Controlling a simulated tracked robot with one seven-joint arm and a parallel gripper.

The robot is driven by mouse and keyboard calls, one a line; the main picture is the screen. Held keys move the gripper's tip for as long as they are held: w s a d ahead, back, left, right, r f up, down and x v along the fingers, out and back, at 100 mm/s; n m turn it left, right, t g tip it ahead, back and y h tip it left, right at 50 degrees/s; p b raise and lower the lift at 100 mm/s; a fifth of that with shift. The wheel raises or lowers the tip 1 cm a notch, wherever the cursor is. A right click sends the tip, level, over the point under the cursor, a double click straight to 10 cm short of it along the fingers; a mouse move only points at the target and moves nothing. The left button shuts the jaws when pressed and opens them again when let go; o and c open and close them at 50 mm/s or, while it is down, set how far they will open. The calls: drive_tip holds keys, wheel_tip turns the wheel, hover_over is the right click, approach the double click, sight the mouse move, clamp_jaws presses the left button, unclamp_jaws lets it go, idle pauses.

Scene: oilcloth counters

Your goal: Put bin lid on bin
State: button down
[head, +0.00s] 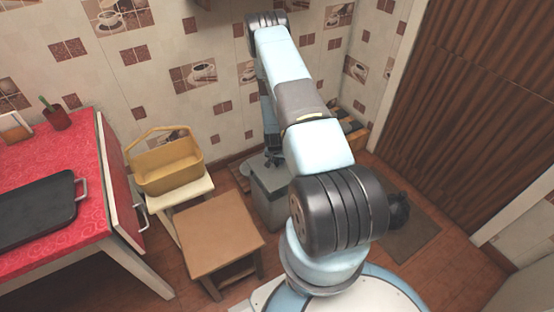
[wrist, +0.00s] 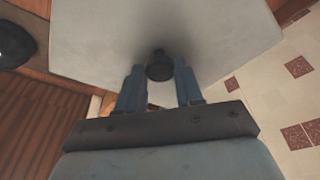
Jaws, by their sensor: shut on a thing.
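The bin (head: 270,207) is a grey box on the floor against the tiled wall, partly hidden behind my arm. The bin lid (head: 266,180) is a pale grey slab at the top of the bin; it fills much of the wrist view (wrist: 215,40). My gripper (head: 273,160) is above the lid. In the wrist view my gripper (wrist: 160,76) is shut on the lid's dark round knob (wrist: 160,62). I cannot tell whether the lid's edges touch the bin rim all round.
A wooden stool (head: 220,232) and a small pale table with a yellow basket (head: 168,168) stand left of the bin. A red counter (head: 95,215) is further left. A black bag (head: 398,208) sits on a mat (head: 412,238) at right.

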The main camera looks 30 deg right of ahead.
sight(277, 168)
drive_tip(key=shift+f, duration=3.75)
drive_tip(key=c, duration=0.7)
unclamp_jaws()
drive_tip(key=shift+o, duration=0.2)
